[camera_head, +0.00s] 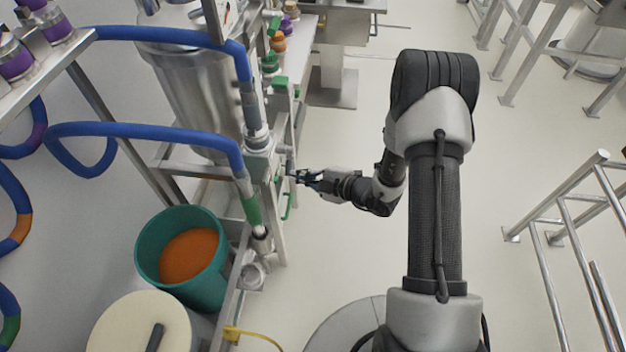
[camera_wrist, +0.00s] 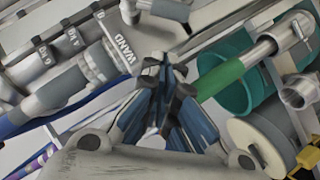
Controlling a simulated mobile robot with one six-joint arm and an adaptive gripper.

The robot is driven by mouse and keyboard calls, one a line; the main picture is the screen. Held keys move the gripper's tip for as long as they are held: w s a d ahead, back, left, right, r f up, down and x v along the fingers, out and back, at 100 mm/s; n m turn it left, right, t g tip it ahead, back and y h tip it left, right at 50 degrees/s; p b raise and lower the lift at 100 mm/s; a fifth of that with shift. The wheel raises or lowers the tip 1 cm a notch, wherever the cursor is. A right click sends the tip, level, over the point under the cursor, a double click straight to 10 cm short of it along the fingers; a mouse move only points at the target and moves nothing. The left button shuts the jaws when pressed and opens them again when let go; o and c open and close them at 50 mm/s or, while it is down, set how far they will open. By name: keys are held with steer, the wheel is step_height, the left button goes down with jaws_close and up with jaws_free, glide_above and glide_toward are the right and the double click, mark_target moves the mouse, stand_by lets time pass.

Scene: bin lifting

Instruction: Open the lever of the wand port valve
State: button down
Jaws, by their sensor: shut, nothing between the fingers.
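My gripper (camera_head: 298,177) reaches left toward the pipe frame and its green levers (camera_head: 287,207) in the head view. The levers are small there, and I cannot tell which one belongs to the wand port valve. In the wrist view my gripper (camera_wrist: 164,72) has its fingertips together with nothing between them. A grey fitting marked WAND (camera_wrist: 118,52) lies just left of the fingertips. Metal parts lie just beyond the fingertips. The fingers partly hide this area, and I cannot tell whether they touch anything.
A teal bin (camera_head: 151,262) with orange contents stands at lower left, beside a cream lid (camera_head: 120,325). Blue hoses (camera_head: 150,133) run to the frame. A wand with a green sleeve (camera_wrist: 221,79) passes right of the fingers. Floor right of the frame is clear; railings (camera_head: 560,200) stand far right.

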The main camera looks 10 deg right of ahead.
mark_target(290, 161)
steer(key=w+a+f+b, duration=0.2)
steer(key=w+f, duration=0.2)
steer(key=w, duration=0.1)
steer(key=shift+w+f, duration=0.1)
steer(key=shift+f, duration=0.5)
stand_by(0.7)
steer(key=shift+f, duration=0.1)
steer(key=f, duration=0.1)
steer(key=w+f, duration=0.2)
steer(key=shift+w+d+f+b, duration=0.1)
steer(key=shift+d+f+b, duration=0.15)
steer(key=shift+b, duration=0.15)
stand_by(0.3)
steer(key=shift+w, duration=0.15)
stand_by(0.6)
